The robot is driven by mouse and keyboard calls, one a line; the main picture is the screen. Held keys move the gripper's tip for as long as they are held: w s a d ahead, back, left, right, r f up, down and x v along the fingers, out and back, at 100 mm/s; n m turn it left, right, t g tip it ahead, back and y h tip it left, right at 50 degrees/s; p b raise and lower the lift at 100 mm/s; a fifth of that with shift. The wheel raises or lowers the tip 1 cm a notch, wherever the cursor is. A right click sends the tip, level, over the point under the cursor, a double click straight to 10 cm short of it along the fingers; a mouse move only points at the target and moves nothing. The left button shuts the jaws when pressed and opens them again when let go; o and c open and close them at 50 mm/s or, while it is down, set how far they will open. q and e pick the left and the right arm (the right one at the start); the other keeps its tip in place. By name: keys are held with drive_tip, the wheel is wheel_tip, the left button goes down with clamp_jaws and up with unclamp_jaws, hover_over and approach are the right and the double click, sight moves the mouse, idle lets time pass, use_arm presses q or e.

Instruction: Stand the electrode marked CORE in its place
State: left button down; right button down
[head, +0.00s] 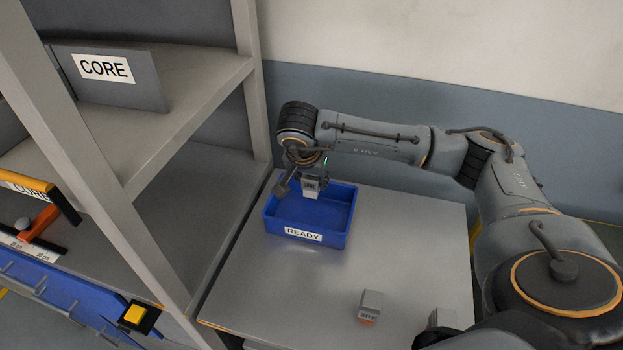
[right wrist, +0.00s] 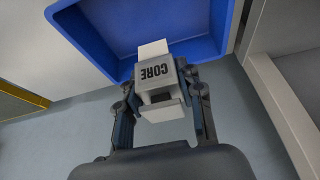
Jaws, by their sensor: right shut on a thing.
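The electrode marked CORE (right wrist: 155,73) is a pale grey block with black lettering that reads upside down in the right wrist view. My right gripper (right wrist: 157,82) is shut on it, one finger on each side. In the head view my right gripper (head: 304,180) holds the electrode (head: 311,190) over the blue READY tray (head: 290,234), toward its back. I cannot tell whether the electrode touches the tray floor. The tray's blue wall also shows in the right wrist view (right wrist: 98,55). A grey holder labelled CORE (head: 125,88) stands on the shelf at upper left. My left gripper is not in view.
The shelf post (head: 100,190) stands left of the table. A yellow button (head: 134,314) is at lower left. The table's middle is clear.

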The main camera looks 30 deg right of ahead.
sight(312, 196)
drive_tip(key=shift+f, duration=0.25)
wheel_tip(312, 196, down, 5)
drive_tip(key=b, duration=0.5)
drive_tip(key=shift+f, duration=0.15)
drive_tip(key=shift+f+b, duration=0.8)
drive_tip(key=shift+f, duration=0.1)
drive_tip(key=shift+f, duration=0.1)
drive_tip(key=shift+f+b, duration=0.4)
drive_tip(key=shift+b, duration=0.05)
drive_tip(key=c, duration=0.8)
unclamp_jaws()
